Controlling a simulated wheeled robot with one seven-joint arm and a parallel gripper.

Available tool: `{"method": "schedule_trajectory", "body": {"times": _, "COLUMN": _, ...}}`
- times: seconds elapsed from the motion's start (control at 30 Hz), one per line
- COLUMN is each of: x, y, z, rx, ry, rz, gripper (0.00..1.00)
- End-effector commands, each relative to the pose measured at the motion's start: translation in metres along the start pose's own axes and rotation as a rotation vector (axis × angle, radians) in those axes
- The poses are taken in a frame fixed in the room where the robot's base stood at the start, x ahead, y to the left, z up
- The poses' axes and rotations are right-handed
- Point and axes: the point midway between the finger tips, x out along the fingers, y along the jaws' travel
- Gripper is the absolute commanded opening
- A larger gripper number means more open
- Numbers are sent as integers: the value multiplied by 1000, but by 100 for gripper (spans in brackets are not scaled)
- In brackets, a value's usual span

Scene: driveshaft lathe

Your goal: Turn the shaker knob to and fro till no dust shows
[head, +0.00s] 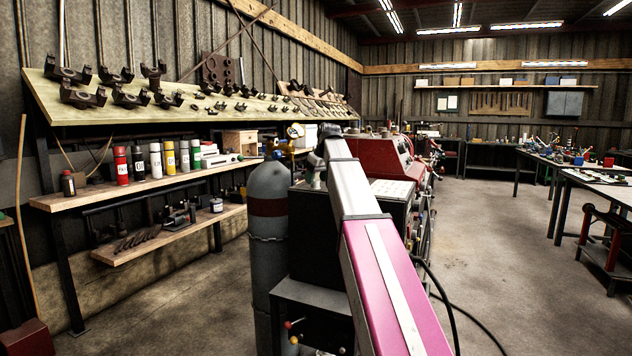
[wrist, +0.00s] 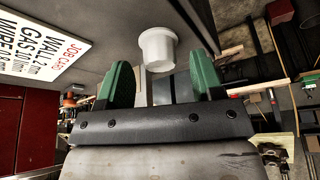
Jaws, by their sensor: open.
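My gripper (wrist: 161,65) shows in the wrist view with its two green fingers apart. A white, round, cup-like piece (wrist: 157,46) stands out from a grey panel (wrist: 105,35) between and just beyond the fingertips. It looks like the shaker knob, but I cannot be sure. A gap shows on both sides of it, and I see no clear contact. In the head view my arm covers the place where the gripper is, and the knob does not show there. I cannot make out any dust or dust indicator in either view.
A white job card (wrist: 45,47) lies on the panel beside the gripper. In the head view a grey gas cylinder (head: 268,230) stands left of my arm, and a red machine (head: 378,158) lies beyond it. Shelves with cans (head: 121,166) line the left wall. Floor (head: 500,240) is free at right.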

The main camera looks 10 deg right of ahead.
Motion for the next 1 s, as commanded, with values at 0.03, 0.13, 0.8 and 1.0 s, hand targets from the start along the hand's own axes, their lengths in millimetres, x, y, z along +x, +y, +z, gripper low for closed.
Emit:
{"method": "schedule_trajectory", "body": {"times": 0.03, "x": 5, "y": 0, "z": 0, "rx": 0, "ry": -1, "rz": 0, "gripper": 61}}
{"method": "schedule_trajectory", "body": {"times": 0.13, "x": 11, "y": 0, "z": 0, "rx": 0, "ry": -1, "rz": 0, "gripper": 61}}
{"method": "schedule_trajectory", "body": {"times": 0.8, "x": 14, "y": 0, "z": 0, "rx": 3, "ry": 0, "rz": 1, "gripper": 11}}
{"method": "schedule_trajectory", "body": {"times": 1.0, "x": 14, "y": 0, "z": 0, "rx": 36, "ry": -1, "rz": 16, "gripper": 12}}
